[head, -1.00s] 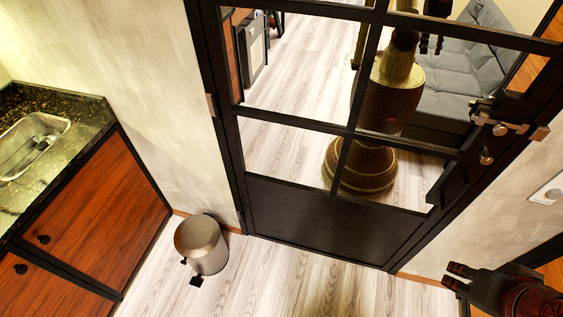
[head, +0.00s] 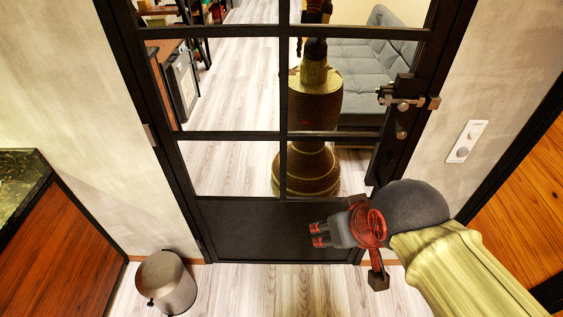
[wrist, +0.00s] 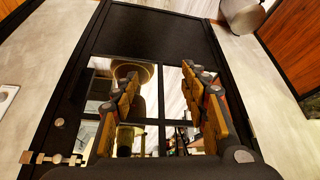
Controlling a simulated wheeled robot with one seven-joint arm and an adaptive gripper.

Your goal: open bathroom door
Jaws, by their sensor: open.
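The bathroom door (head: 265,230) is a black frame with clear panes above a solid lower panel. It looks closed in its frame. It also shows upside down in the wrist view (wrist: 160,40). A metal latch handle (head: 408,102) sits on its right side, with a small round knob (head: 401,132) below; the latch also shows at the lower left of the wrist view (wrist: 50,158). My gripper (head: 317,235) is open and empty, in front of the lower panel, below and left of the latch. Its two fingers (wrist: 160,75) are spread in the wrist view, touching nothing visible.
A metal bin (head: 166,282) stands on the floor at lower left, near a wooden cabinet (head: 65,235) with a dark counter. A white wall switch plate (head: 467,141) is right of the door. A wooden panel (head: 530,165) stands at the right. Floor before the door is clear.

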